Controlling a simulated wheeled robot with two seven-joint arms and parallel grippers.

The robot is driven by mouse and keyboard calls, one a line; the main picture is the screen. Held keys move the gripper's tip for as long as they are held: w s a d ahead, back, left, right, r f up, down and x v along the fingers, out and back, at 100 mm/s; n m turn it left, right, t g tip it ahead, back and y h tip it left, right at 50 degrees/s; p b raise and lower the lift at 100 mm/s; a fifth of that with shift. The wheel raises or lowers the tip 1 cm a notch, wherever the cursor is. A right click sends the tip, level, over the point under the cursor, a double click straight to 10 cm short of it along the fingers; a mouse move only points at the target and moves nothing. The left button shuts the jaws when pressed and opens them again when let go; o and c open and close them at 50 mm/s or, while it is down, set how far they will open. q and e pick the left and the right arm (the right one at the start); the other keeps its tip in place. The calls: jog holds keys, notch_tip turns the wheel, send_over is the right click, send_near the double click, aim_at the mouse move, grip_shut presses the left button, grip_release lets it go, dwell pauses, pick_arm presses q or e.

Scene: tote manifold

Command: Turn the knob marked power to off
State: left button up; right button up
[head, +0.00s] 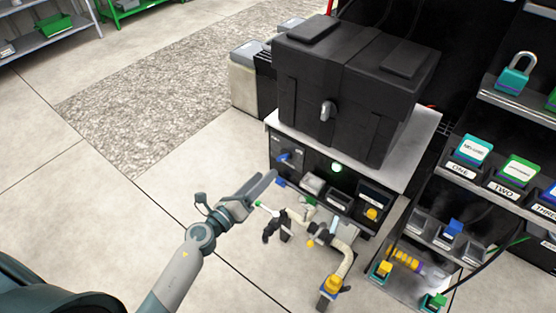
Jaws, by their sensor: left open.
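A blue knob (284,156) sits at the upper left of the dark control panel (318,163), below the black case. The marking beside it is too small to read, so I cannot tell whether it is the power knob or which setting it points to. My left gripper (268,178) reaches in from the lower left. Its fingers are open and empty, with the tips just below and left of the knob. I cannot tell whether they touch the panel. My right gripper is not in view.
A large black case (350,85) stands on the cabinet top (420,135). Pipes and valves (340,258) project below the panel, close to my left gripper. A labelled bin rack (500,175) stands at right. The floor (110,215) at left is clear.

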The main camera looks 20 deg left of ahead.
aim_at(281, 160)
pick_arm(q)
jog(key=x, duration=0.8)
jog(key=shift+w+f, duration=0.1)
jog(key=shift+w, duration=0.05)
jog(key=c, duration=1)
